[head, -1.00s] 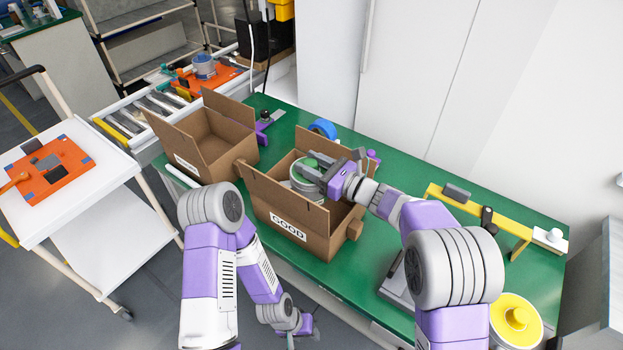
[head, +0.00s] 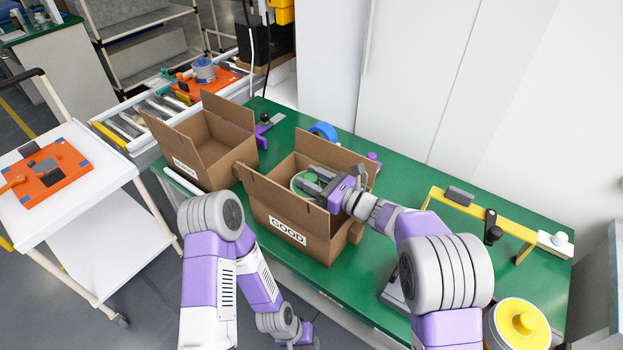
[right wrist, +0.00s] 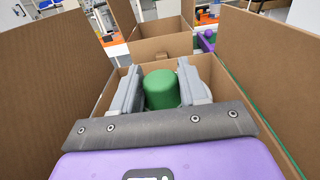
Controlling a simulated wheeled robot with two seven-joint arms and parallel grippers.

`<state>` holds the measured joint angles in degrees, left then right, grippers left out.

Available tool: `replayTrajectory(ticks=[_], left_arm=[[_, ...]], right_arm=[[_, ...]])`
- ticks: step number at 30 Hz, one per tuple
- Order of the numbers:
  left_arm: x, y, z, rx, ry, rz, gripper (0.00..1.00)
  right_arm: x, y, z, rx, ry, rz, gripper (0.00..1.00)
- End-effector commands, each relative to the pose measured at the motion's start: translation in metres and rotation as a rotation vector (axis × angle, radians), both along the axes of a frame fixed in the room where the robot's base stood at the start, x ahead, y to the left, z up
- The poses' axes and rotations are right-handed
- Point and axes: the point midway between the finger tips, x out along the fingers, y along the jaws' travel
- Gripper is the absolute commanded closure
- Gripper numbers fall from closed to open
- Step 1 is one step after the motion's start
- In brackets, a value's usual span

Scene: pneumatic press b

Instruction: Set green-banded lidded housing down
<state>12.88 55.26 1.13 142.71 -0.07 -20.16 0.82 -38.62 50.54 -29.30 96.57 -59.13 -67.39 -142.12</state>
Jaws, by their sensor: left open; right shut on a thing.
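The lidded housing (head: 299,186) is inside the open cardboard box marked GOOD (head: 262,205), with its green top showing. My right gripper (head: 311,184) reaches into this box and is shut on the housing. In the right wrist view the green knob of the housing (right wrist: 161,90) sits between the two grey fingers, with box walls on both sides. The housing's lower part and the box floor are hidden, so I cannot tell whether it touches the floor. My left gripper (head: 300,340) hangs low in front of the table's edge, open and away from the boxes.
A second open cardboard box (head: 212,150) stands to the left on the green table (head: 400,190). A yellow bar fixture (head: 480,215) and a yellow round part (head: 520,325) are at the right. A white cart (head: 90,190) with an orange board stands at the far left.

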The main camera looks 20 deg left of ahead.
Motion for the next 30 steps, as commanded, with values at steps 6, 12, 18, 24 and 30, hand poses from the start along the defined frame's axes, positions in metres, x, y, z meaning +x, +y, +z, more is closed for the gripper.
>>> replayTrajectory(ticks=[6, 12, 18, 24, 30], left_arm=[[0.000, 0.000, -0.007, 0.000, 0.000, 0.000, 0.57], [0.000, 0.000, -0.007, 0.000, 0.000, 0.000, 0.57], [0.000, 0.000, -0.007, 0.000, 0.000, 0.000, 0.57], [0.000, 0.000, -0.007, 0.000, 0.000, 0.000, 0.57], [0.000, 0.000, 0.006, 0.000, 0.000, 0.000, 0.57]], right_arm=[[0.000, 0.000, -0.002, 0.006, -0.004, 0.001, 1.00], [0.000, 0.000, -0.004, 0.001, 0.000, -0.001, 0.49], [0.000, 0.000, -0.004, 0.000, 0.000, -0.001, 0.31], [0.000, 0.000, -0.004, 0.000, 0.000, -0.001, 0.31], [0.000, 0.000, 0.005, -0.001, 0.000, -0.001, 0.31]])
